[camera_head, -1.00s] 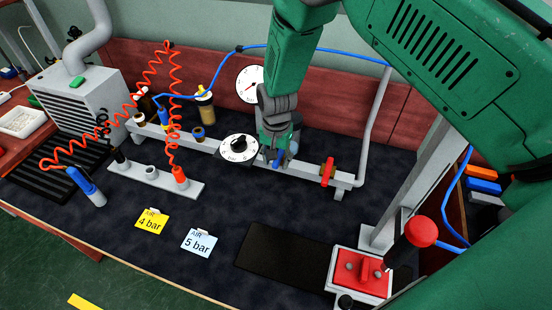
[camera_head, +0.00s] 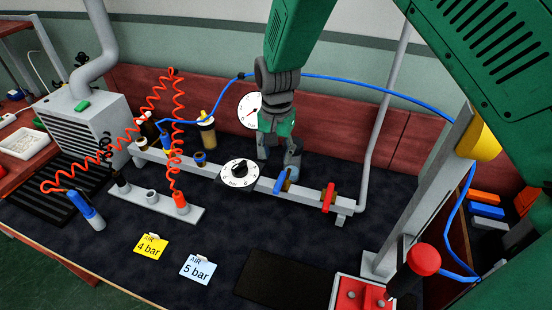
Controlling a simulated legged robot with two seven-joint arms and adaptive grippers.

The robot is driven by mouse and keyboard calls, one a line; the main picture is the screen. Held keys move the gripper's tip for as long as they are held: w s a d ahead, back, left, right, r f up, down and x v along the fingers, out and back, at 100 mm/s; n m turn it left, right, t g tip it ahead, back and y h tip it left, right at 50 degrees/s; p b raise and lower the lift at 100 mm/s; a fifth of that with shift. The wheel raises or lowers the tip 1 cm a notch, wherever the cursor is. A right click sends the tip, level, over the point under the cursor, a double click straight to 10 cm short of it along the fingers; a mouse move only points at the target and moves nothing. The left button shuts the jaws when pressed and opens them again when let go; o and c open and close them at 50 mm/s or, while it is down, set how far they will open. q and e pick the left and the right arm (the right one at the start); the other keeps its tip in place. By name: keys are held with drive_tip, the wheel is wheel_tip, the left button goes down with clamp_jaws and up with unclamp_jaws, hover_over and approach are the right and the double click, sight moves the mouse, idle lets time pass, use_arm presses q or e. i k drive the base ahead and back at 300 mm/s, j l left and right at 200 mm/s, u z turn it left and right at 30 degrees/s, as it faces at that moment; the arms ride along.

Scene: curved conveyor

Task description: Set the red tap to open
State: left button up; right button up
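The red tap (camera_head: 328,198) sits near the right end of the grey rail (camera_head: 223,172). Its red handle lies across the rail. A blue-handled tap (camera_head: 281,182) is beside it, to its left on the same rail. My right gripper (camera_head: 278,160) points down just behind and above the blue tap, left of the red tap and apart from it. Its fingers look spread with nothing between them, though the tips are partly hard to make out. My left gripper is not in view.
A black-and-white dial knob (camera_head: 240,172) and a round gauge (camera_head: 250,110) stand close left of my gripper. A blue hose (camera_head: 345,80) runs behind. A grey post (camera_head: 420,190) and a red button (camera_head: 424,259) stand to the right.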

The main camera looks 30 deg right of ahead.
sight(330, 189)
drive_tip(key=k+j, duration=0.65)
drive_tip(key=k, duration=0.25)
